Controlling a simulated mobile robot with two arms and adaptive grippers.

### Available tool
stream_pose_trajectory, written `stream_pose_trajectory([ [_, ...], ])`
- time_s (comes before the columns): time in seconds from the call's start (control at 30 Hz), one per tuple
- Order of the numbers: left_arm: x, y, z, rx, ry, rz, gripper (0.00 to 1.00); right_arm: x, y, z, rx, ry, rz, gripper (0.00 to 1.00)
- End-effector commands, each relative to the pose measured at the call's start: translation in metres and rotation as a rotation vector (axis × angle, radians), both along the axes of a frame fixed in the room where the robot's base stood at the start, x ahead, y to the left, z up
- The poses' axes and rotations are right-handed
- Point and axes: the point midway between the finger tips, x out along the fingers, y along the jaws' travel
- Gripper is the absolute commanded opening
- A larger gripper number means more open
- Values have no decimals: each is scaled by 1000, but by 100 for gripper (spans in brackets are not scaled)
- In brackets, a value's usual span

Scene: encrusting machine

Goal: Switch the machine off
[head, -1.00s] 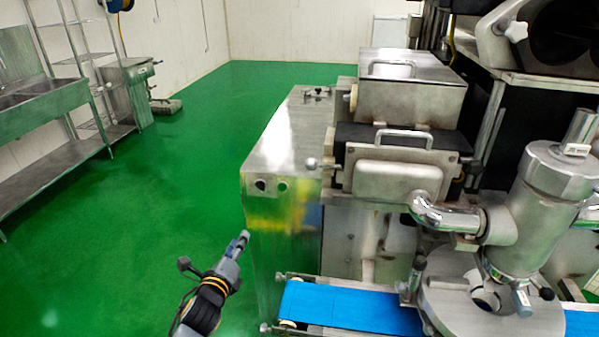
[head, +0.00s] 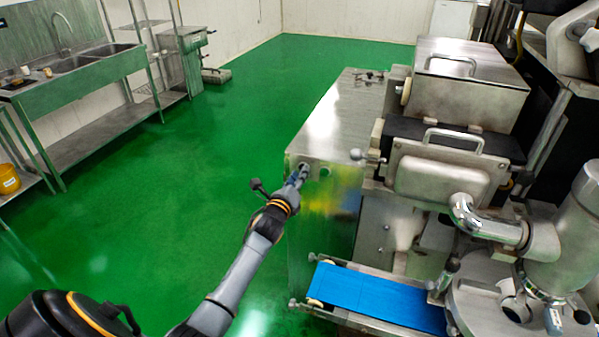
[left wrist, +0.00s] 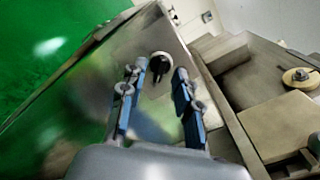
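The machine (head: 330,125) is a large steel unit with a cabinet at its left end. A dark round switch knob (left wrist: 159,62) sits on the cabinet's front face, seen in the left wrist view between and just beyond the fingertips. My left gripper (head: 302,172) is at the upper front of the cabinet, hiding most of the knob in the head view. In the left wrist view my left gripper (left wrist: 158,82) is open, its blue-padded fingers apart with nothing between them. I cannot tell whether the fingers touch the panel. My right gripper is not in view.
A blue conveyor belt (head: 375,298) lies low in front of the machine. A ball-ended lever (head: 357,155) sticks out right of my left gripper. A steel sink unit (head: 85,75) stands far left. The green floor between is clear.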

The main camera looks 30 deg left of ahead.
Motion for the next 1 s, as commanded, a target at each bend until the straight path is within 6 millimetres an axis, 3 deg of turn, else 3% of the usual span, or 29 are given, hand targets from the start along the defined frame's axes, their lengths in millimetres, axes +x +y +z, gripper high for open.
stream_pose_trajectory([
  [0.43, 10, 2, 0, 0, 0, 0, 32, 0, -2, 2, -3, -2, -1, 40],
  [0.47, 10, 2, 0, 0, 0, 0, 30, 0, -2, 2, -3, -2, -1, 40],
  [0.6, 10, 2, 0, 0, 0, 0, 2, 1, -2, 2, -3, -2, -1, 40],
  [1.0, 10, 2, -1, -24, -4, 0, 0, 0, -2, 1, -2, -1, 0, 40],
])
